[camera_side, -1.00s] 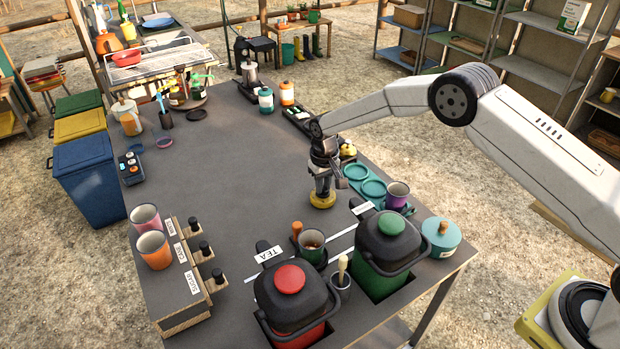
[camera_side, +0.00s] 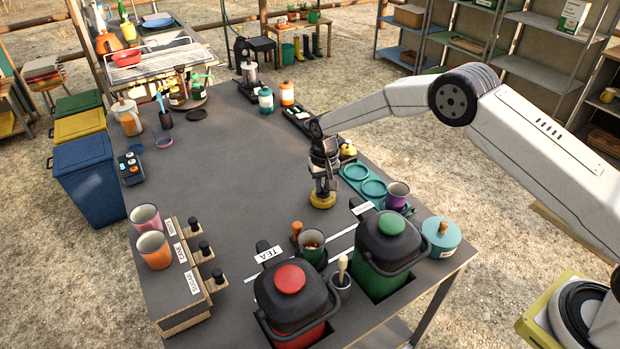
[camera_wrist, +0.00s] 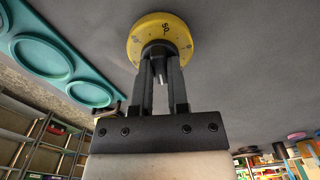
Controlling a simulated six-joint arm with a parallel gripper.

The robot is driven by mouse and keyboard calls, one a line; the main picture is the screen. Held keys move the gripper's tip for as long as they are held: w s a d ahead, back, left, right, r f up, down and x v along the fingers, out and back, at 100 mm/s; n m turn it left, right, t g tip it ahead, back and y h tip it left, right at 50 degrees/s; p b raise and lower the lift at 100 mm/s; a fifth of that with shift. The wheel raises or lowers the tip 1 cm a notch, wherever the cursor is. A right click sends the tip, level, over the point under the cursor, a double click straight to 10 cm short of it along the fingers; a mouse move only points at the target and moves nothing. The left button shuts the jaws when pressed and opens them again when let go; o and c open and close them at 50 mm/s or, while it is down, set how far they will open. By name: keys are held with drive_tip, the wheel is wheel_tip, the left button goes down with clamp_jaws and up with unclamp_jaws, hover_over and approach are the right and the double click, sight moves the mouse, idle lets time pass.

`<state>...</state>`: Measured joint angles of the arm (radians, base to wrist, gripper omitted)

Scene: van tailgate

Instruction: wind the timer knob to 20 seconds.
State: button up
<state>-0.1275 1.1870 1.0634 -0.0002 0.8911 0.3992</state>
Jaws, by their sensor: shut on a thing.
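The timer is a round yellow disc (camera_side: 322,200) lying on the grey table, right of the table's middle in the side view. It also shows at the top of the wrist view (camera_wrist: 145,28), with dark marks on its face; one looks like a number, which I cannot read surely. My gripper (camera_side: 322,186) points down over the timer. In the wrist view my gripper (camera_wrist: 160,62) is shut on the timer's dark central knob (camera_wrist: 157,46), most of which the fingers hide. The knob's setting cannot be read.
A teal tray with round rings (camera_side: 372,187) lies just right of the timer. The green-lidded canister (camera_side: 390,245), red-lidded canister (camera_side: 292,300) and a dark mug (camera_side: 312,245) stand in front. The table (camera_side: 240,180) left of the timer is clear.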

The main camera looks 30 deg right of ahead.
drive_tip(key=shift+m, duration=1.2)
drive_tip(key=shift+m, duration=0.5)
drive_tip(key=o, duration=0.4)
drive_tip(key=shift+o, duration=0.2)
drive_tip(key=shift+r, duration=3.5)
